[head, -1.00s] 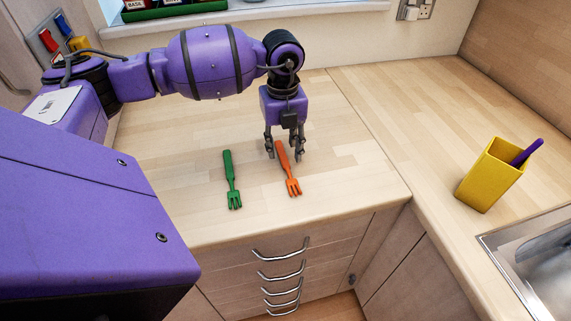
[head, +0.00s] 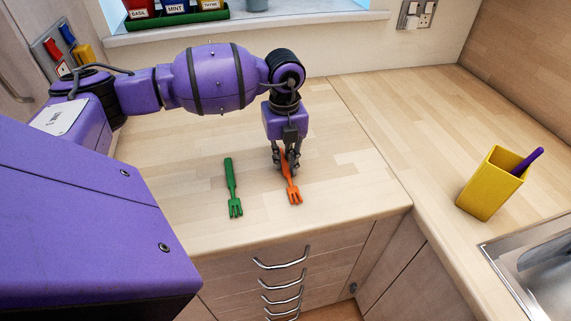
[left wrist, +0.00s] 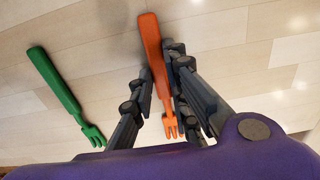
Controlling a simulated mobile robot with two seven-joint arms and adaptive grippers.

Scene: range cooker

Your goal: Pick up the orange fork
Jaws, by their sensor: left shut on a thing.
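The orange fork (head: 292,186) lies on the wooden worktop, its tines toward the front edge. In the left wrist view the orange fork (left wrist: 152,50) runs between the gripper's fingers, handle pointing up the picture. My left gripper (head: 288,170) points down over the fork's handle and is shut on it. In the left wrist view the left gripper (left wrist: 157,90) has fingers on both sides of the fork. The fork looks to be still at worktop level. My right gripper is not in view.
A green fork (head: 232,188) lies to the left on the worktop (head: 350,190). A yellow holder (head: 489,184) with a purple-handled item (head: 528,160) stands at the right beside the sink (head: 535,265). A spice rack (head: 175,18) sits on the sill.

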